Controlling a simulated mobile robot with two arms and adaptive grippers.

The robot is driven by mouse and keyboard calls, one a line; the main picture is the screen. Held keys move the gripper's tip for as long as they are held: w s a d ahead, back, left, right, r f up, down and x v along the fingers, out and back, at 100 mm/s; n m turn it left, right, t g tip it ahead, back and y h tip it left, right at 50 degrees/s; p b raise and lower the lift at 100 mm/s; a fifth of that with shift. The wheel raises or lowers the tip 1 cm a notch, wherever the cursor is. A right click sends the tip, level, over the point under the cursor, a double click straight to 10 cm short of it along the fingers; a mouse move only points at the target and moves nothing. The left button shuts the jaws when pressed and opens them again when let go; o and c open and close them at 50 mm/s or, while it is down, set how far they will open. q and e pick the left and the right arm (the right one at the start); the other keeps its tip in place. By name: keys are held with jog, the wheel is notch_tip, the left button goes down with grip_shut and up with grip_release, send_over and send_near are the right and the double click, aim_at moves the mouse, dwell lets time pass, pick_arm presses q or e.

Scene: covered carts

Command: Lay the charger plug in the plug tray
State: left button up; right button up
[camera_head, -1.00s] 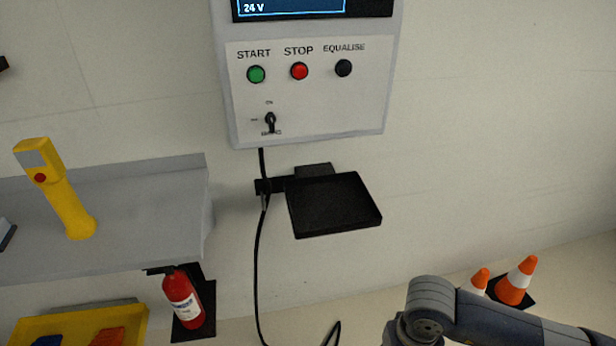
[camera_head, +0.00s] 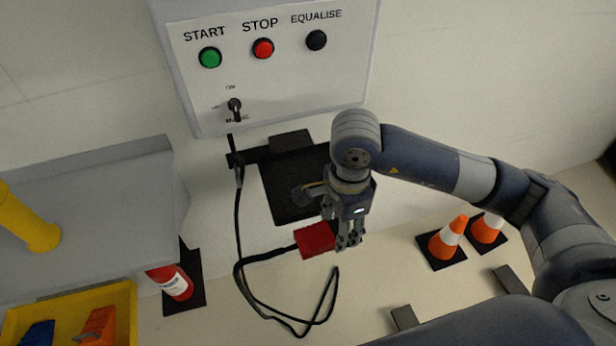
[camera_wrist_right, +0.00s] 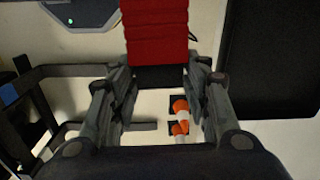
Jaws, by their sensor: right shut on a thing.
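The charger plug is a red block (camera_head: 315,240) on a black cable. My right gripper (camera_head: 347,243) points downward and is shut on it. In the right wrist view the red plug (camera_wrist_right: 156,35) sticks out between the fingers (camera_wrist_right: 162,82). The plug tray is a flat black tray (camera_head: 283,190) fixed on the wall below the control box. The gripper and plug are in front of the tray in the head view, and my arm hides the tray's right part. The plug shows below the tray's front edge, apart from it. My left gripper is not in view.
The cable (camera_head: 238,215) hangs from the box at the tray's left and loops below the plug. Traffic cones (camera_head: 448,238) stand on the floor at right.

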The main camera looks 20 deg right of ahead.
jog(key=shift+w+r+m, duration=0.2)
jog(key=shift+r+m, duration=0.1)
jog(key=shift+w+r, duration=0.1)
jog(key=shift+w, duration=0.2)
jog(key=w+d+p, duration=0.1)
jog(key=w, duration=0.4)
jog(key=w+d+f+p, duration=0.1)
jog(key=w+d+p, duration=0.1)
jog(key=w, duration=0.2)
jog(key=w+d+p, duration=0.1)
jog(key=w+p, duration=0.1)
jog(key=w, duration=0.3)
jog(key=shift+w+d+f, duration=0.15)
jog(key=shift+w+f, duration=0.1)
jog(key=shift+w, duration=0.1)
notch_tip(320, 180, down, 3)
jog(key=shift+f+p, duration=0.15)
jog(key=shift+p, duration=0.8)
jog(key=shift+f+b, duration=0.5)
jog(key=shift+f, duration=0.05)
jog(key=o, duration=1.3)
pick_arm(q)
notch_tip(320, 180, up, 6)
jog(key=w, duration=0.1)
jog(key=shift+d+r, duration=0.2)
pick_arm(e)
jog(key=shift+r, duration=0.1)
